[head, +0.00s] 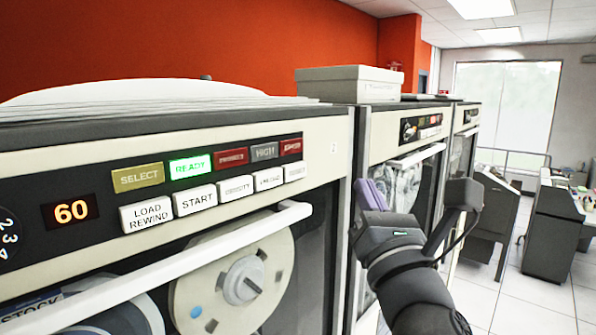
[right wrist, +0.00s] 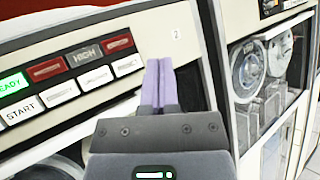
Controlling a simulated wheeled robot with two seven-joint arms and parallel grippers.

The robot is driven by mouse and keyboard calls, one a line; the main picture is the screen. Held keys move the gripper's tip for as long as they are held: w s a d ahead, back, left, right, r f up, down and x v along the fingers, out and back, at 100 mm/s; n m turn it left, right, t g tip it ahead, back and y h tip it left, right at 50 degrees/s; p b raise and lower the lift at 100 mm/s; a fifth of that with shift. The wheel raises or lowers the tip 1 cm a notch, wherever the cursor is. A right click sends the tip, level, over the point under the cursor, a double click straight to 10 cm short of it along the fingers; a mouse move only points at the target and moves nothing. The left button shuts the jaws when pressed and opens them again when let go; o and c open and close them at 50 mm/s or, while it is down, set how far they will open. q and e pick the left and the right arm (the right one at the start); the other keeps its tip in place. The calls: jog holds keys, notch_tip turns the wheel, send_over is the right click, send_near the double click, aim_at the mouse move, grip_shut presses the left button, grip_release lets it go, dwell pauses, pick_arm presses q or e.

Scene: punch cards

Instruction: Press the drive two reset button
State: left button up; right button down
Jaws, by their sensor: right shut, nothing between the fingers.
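The near tape drive (head: 340,170) carries a small "2" label, clear in the right wrist view (right wrist: 176,34). Its panel has a row of white buttons, with the reset button (head: 295,172) at the right end; its lettering is blurred. The button also shows in the right wrist view (right wrist: 126,66), left of my fingertips. My right gripper (head: 370,194) is shut and empty, its purple fingers together. They appear to the right of the reset button and apart from it, in front of the drive's right edge. My left gripper is not in view.
A white handle bar (head: 200,255) runs below the buttons, in front of a tape reel (head: 245,285). More drives (head: 410,140) stand in line to the right. A grey box (head: 350,85) sits on top.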

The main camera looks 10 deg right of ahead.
aim_at(302, 166)
jog(key=w+a, duration=0.5)
jog(key=w, duration=0.1)
jog(key=shift+w+b, duration=0.25)
jog(key=shift+b, duration=0.2)
jog(key=shift+w+a, duration=0.1)
jog(key=shift+a, duration=0.05)
dwell(1.5)
jog(key=shift+w+a, duration=0.25)
jog(key=shift+w+a, duration=0.3)
jog(key=shift+w, duration=0.1)
dwell(0.9)
jog(key=shift+s+d, duration=0.1)
jog(key=shift+s+d+p, duration=0.5)
jog(key=shift+s+p, duration=0.05)
jog(key=shift+s, duration=0.1)
